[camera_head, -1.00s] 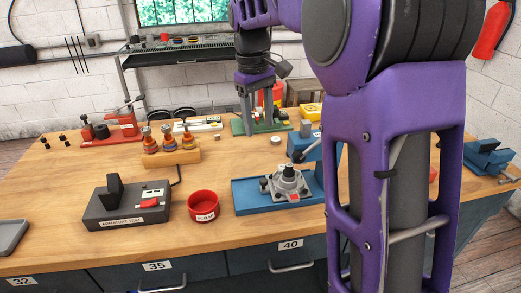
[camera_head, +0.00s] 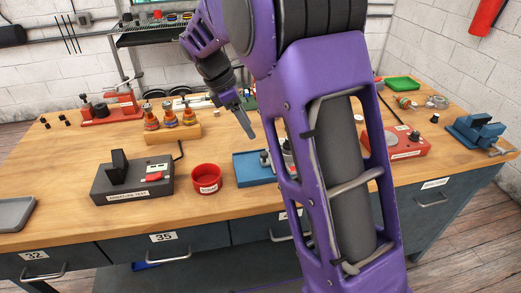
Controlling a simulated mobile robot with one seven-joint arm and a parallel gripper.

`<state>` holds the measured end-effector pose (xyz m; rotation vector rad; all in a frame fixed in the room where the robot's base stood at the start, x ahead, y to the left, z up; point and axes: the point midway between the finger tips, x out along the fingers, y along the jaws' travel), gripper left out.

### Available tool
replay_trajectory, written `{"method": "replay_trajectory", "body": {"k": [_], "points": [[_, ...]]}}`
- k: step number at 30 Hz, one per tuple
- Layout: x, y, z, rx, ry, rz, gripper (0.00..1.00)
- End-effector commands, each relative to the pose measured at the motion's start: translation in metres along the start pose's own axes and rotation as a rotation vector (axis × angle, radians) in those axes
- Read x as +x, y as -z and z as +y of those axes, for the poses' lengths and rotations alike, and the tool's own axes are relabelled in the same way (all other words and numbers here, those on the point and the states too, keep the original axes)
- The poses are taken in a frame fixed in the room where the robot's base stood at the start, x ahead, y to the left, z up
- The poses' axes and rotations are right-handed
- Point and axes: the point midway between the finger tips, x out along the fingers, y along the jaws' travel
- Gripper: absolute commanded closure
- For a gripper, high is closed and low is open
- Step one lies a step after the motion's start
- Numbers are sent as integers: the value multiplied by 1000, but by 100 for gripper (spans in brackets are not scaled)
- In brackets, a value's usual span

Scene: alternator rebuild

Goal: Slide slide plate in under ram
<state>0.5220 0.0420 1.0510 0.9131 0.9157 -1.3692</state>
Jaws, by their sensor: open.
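My gripper (camera_head: 246,124) hangs tilted in the air over the back middle of the bench, with its fingers pointing down and to the right. It is open and holds nothing. Below it stands a blue base plate (camera_head: 250,170), and a grey metal part (camera_head: 286,152) on it shows only in slivers. My own purple arm covers the right side of this blue fixture. I cannot make out the slide plate or the ram as separate parts, and the space under the ram is hidden.
A red cup (camera_head: 206,180) and a dark tester box (camera_head: 132,180) stand left of the blue plate. A wooden block with copper-wound parts (camera_head: 172,134) is behind them. A red fixture (camera_head: 406,143) and a blue vise (camera_head: 476,133) stand at right.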

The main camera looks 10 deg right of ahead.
Motion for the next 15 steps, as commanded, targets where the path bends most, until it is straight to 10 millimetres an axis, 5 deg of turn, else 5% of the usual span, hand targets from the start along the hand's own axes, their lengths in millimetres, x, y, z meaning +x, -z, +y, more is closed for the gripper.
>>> {"method": "replay_trajectory", "body": {"k": [6,15], "points": [[50,0,-1,2,4,-1,41],[91,0,0,2,2,0,41]]}}
